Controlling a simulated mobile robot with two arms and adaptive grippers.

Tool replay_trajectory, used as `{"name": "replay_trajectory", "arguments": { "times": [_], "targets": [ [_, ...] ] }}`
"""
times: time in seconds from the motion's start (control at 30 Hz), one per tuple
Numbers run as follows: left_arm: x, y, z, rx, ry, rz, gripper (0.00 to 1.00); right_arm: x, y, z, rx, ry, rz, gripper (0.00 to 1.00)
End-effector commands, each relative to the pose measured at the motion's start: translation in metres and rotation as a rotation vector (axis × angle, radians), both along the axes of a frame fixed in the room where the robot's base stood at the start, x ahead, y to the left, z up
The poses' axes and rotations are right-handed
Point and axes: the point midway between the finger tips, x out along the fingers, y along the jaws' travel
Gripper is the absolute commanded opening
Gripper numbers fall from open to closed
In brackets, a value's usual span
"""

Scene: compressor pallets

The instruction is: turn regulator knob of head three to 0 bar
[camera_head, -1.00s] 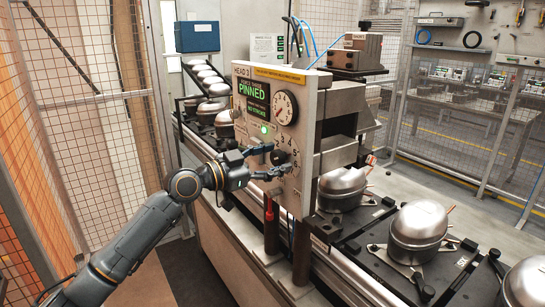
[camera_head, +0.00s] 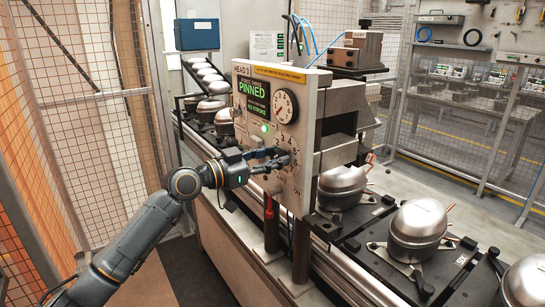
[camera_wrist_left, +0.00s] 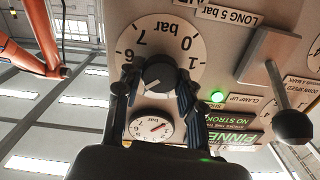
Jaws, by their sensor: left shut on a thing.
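The head three panel (camera_head: 240,120) reads HEAD 3, with a green PINNED screen and a round gauge (camera_head: 285,107). In the left wrist view the black regulator knob (camera_wrist_left: 159,70) sits on a white dial (camera_wrist_left: 185,55) marked 0 bar, 1, 6 and 7, seen upside down. My left gripper (camera_head: 280,160) is shut on the knob, one finger on each side, as the left wrist view also shows (camera_wrist_left: 157,88). The fingers hide the knob in the head view and part of the dial. The knob's exact setting is hard to read. My right gripper is out of view.
In the left wrist view a lit green lamp (camera_wrist_left: 217,96) and a black-ball lever (camera_wrist_left: 293,125) are close beside the dial. A red-topped post (camera_head: 269,207) stands below the panel. Silver compressors (camera_head: 419,222) stand on the line to the right.

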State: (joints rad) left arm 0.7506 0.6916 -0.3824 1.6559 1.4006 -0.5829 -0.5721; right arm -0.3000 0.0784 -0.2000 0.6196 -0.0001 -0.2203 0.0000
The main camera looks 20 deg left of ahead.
Motion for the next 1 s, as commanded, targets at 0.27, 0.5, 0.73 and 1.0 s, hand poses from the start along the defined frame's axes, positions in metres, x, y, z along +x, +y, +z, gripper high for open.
{"name": "replay_trajectory", "arguments": {
  "times": [0.27,0.5,0.73,1.0],
  "targets": [
    [0.001,0.001,0.001,-0.203,0.158,0.001,0.06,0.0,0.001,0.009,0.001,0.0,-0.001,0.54],
    [0.001,0.001,0.002,-0.383,0.3,0.001,0.06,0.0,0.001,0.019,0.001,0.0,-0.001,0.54],
    [0.002,0.002,0.002,-0.555,0.433,0.001,0.06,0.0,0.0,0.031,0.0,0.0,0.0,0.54],
    [0.002,0.002,0.002,-0.759,0.592,0.0,0.06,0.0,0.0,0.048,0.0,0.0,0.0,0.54]
  ]
}}
